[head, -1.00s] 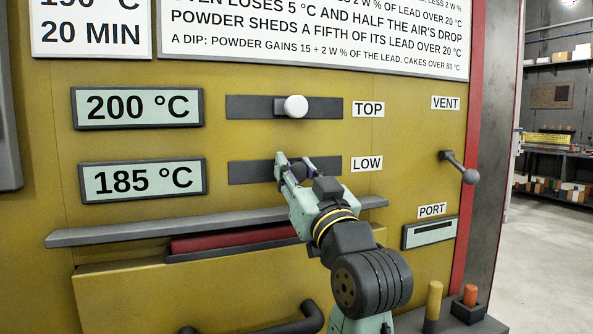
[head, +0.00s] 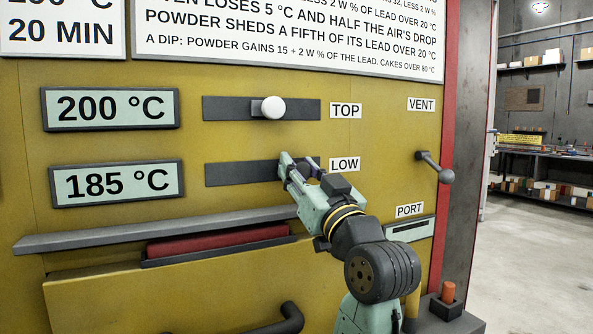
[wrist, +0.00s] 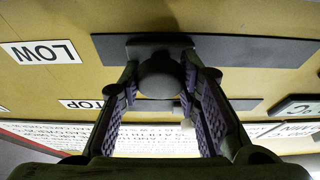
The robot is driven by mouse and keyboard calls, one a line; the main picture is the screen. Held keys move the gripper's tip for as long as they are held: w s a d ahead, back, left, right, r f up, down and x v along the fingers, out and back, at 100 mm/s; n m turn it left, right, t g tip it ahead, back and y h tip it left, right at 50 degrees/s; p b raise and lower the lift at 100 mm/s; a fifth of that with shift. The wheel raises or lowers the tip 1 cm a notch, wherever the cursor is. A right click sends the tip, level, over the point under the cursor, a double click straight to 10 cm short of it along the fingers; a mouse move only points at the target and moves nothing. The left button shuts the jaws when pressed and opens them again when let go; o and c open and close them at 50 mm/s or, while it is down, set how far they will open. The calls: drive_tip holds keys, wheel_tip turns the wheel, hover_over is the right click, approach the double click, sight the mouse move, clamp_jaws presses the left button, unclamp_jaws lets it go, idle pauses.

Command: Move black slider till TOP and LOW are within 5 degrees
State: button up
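The black slider's round knob (wrist: 160,75) sits on the LOW track (head: 240,174), towards the LOW label end. My gripper (head: 303,166) is at this track; in the wrist view its fingers (wrist: 160,84) are closed around both sides of the knob. In the head view the fingers hide the knob. The white slider knob (head: 273,107) sits right of the middle of the TOP track (head: 228,107). The TOP readout (head: 110,108) shows 200 °C and the LOW readout (head: 117,183) shows 185 °C.
A grey ledge (head: 130,233) juts out below the LOW track. The VENT lever (head: 435,168) and the PORT slot (head: 410,229) are to the right. A dark handle (head: 285,322) is at the bottom. The panel around the tracks is otherwise flat.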

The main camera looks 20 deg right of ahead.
drive_tip(key=o, duration=0.4)
drive_tip(key=shift+s, duration=0.1)
drive_tip(key=v, duration=1.1)
drive_tip(key=shift+s+f, duration=0.25)
drive_tip(key=shift+s, duration=0.1)
